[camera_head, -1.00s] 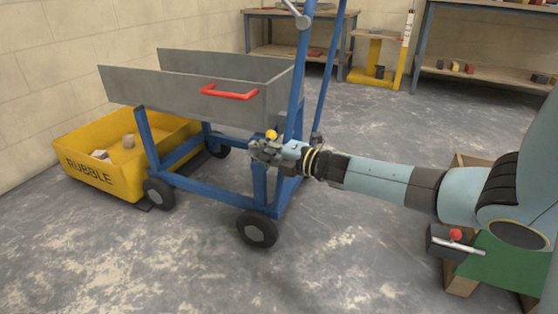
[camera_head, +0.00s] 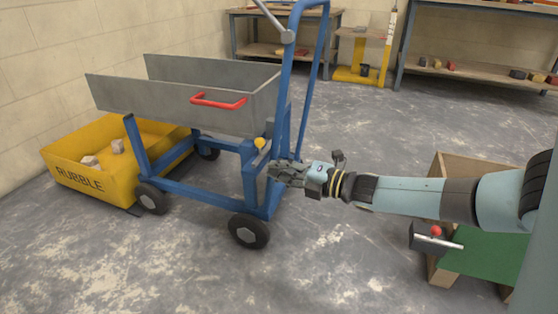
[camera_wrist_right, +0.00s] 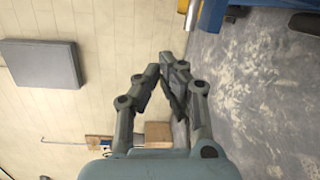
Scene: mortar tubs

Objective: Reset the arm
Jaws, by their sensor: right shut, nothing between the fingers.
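My right arm (camera_head: 410,195) reaches in from the right in the head view. Its gripper (camera_head: 274,172) is in front of the blue cart frame, just right of and below a yellow knob (camera_head: 260,143) on the cart. In the right wrist view the fingers (camera_wrist_right: 163,68) come together at the tips with nothing between them. The cart (camera_head: 190,190) has a grey tipping tray (camera_head: 180,105) with a red handle (camera_head: 219,102). Whether the gripper touches the frame is unclear. My left gripper is not in view.
A yellow rubble tub (camera_head: 85,184) with a few pale chunks stands left of the cart by the wall. A green and wooden box (camera_head: 480,262) with a red-knobbed lever (camera_head: 436,232) is below my right arm. Shelves stand behind. The front floor is clear.

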